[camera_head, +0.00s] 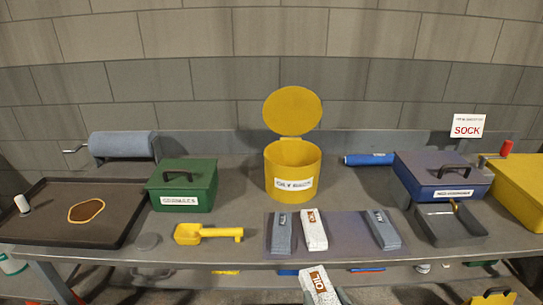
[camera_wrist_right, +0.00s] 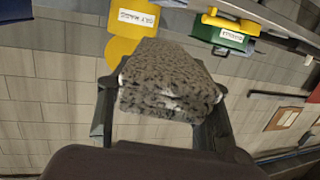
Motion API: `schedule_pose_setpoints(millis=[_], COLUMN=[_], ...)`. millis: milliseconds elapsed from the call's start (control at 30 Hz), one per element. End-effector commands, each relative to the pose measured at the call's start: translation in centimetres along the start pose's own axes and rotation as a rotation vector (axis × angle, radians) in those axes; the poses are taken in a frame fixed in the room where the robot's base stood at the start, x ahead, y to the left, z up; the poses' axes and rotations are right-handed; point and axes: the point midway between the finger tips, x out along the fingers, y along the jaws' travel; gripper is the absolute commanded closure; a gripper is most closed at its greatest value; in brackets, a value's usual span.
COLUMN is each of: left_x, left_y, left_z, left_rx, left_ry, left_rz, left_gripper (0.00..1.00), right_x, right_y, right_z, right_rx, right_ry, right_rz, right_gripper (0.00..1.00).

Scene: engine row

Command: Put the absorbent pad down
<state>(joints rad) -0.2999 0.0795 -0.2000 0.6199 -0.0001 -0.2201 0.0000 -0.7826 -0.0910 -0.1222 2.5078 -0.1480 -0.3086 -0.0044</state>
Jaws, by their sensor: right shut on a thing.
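My right gripper (camera_wrist_right: 163,95) is shut on an absorbent pad (camera_wrist_right: 170,80), one finger on each side; up close the pad looks speckled grey. In the head view the held pad (camera_head: 320,286) is whitish with a brown label, tilted, at the bottom edge in front of the bench. Most of that gripper is out of the head view. On the bench a flat grey mat (camera_head: 350,241) carries a grey pad (camera_head: 282,232), a white pad with a brown label (camera_head: 314,230) and another grey pad (camera_head: 382,229). My left gripper is not in view.
Behind the mat stands a yellow bin (camera_head: 292,170) with its lid up. A yellow scoop (camera_head: 207,234), a green box (camera_head: 183,186) and a dark tray with a brown spill (camera_head: 60,228) are to the left. A blue-grey box (camera_head: 443,174) and black dustpan-like tray (camera_head: 450,226) are to the right.

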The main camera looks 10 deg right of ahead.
Motion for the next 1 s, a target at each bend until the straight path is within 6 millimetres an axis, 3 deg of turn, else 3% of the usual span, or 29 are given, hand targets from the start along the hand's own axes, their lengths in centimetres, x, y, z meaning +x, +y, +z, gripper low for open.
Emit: schedule_pose_setpoints(millis=[167,267,567,800,1000], left_x=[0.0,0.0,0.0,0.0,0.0], left_y=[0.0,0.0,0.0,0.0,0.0], left_z=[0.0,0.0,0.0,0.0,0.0], left_rx=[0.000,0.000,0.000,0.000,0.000], left_ry=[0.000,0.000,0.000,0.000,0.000], left_rz=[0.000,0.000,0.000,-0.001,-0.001], left_gripper=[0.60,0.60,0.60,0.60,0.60], right_x=[0.6,2.0,10.1,16.3,20.0], right_y=[0.2,0.8,5.7,11.0,15.3], right_z=[0.0,0.0,-1.7,-5.9,-10.3], right_rx=[0.000,-0.001,0.007,0.020,0.030], right_ry=[0.001,0.005,0.009,0.009,0.007], right_rz=[0.001,0.006,0.062,0.136,0.193], right_gripper=[0.78,0.78,0.78,0.78,0.78])
